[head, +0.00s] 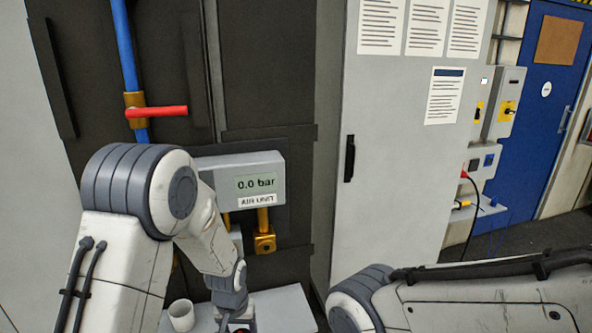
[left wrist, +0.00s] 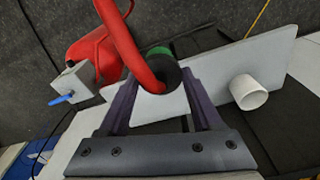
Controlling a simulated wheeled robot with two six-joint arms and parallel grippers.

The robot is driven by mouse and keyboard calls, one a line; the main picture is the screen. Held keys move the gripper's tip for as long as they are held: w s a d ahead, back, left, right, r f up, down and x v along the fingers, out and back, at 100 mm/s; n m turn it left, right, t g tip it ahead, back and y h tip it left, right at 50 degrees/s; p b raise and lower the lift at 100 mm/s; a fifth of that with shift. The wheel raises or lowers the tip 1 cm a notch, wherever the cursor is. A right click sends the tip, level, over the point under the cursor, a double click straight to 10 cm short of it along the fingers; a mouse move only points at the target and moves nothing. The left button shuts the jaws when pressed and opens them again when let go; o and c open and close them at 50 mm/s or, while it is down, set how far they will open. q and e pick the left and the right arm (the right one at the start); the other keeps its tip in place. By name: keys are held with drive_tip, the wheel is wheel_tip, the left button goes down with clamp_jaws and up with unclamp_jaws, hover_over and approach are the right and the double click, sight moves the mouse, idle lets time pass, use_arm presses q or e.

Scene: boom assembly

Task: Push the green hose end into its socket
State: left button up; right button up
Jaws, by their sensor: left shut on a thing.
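The hose end shows in the left wrist view as a dark round end (left wrist: 167,76) with a green band (left wrist: 158,51), and a thick red hose (left wrist: 122,35) curves over it. My left gripper (left wrist: 160,84) is shut on this hose end, with one purple finger on each side. The fingers hide part of it. In the head view my left wrist reaches down to the bottom edge, where the gripper is mostly cut off. I cannot make out a green-marked socket in either view. My right gripper is outside the head view; only its arm shows.
A grey gauge box (head: 240,169) reads 0.0 bar, with a brass fitting (head: 264,241) below it. A white cup (head: 181,315) stands on a pale shelf (head: 285,309). A blue pipe (head: 124,45) carries a red lever (head: 157,111). A grey cabinet (head: 390,190) stands right.

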use_arm(q)
drive_tip(key=s+a+f, duration=0.3)
drive_tip(key=s+a, duration=0.2)
drive_tip(key=shift+s+a+f, duration=0.2)
drive_tip(key=shift+a+f, duration=0.1)
drive_tip(key=shift+f, duration=0.1)
